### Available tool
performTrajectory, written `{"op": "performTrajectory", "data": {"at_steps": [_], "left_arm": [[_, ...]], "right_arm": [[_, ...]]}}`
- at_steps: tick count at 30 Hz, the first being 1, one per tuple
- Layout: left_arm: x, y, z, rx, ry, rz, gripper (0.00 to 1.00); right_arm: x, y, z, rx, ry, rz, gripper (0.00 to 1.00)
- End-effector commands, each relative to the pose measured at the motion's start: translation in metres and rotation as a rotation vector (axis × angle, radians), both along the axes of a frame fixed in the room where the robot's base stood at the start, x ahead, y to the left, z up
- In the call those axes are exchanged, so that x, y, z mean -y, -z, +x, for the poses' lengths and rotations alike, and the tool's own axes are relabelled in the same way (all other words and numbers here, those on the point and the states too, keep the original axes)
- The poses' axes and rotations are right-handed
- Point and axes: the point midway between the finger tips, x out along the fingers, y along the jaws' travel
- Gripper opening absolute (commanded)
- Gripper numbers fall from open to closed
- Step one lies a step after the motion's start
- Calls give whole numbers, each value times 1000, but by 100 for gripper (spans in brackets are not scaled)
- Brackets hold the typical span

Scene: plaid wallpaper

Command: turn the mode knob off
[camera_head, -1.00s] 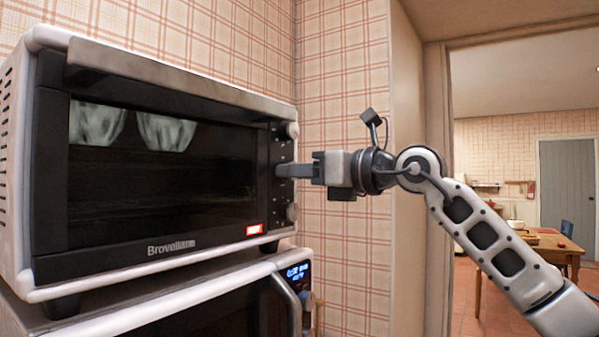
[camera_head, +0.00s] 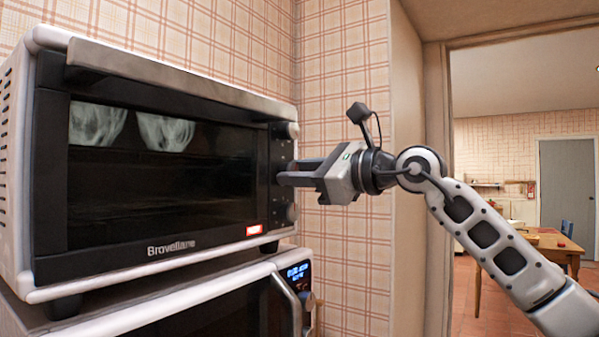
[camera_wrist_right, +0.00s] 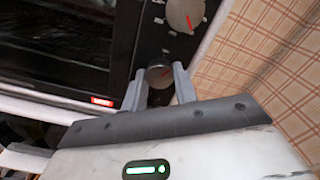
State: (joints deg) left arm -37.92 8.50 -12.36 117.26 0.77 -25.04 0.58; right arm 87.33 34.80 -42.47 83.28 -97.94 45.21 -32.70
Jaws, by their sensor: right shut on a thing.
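The toaster oven (camera_head: 160,259) fills the left of the head view, with a dark knob panel on its right side. The upper knob (camera_head: 292,130) and lower knob (camera_head: 291,212) show there. My right gripper (camera_head: 287,173) reaches the panel from the right and hides the middle knob in that view. I cannot read the knob labels. My left gripper is not in view.
A second appliance (camera_head: 255,290) with a blue display and handle stands under the oven. A plaid wall (camera_head: 345,260) is close behind my right gripper. A doorway on the right opens onto a room with a wooden table (camera_head: 548,244).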

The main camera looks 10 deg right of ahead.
Motion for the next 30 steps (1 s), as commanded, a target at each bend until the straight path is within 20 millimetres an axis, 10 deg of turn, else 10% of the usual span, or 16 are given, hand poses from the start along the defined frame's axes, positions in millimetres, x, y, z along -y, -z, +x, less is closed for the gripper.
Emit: {"op": "performTrajectory", "data": {"at_steps": [30], "left_arm": [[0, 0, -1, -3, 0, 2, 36]], "right_arm": [[0, 0, 0, 320, 0, -322, 6]]}}
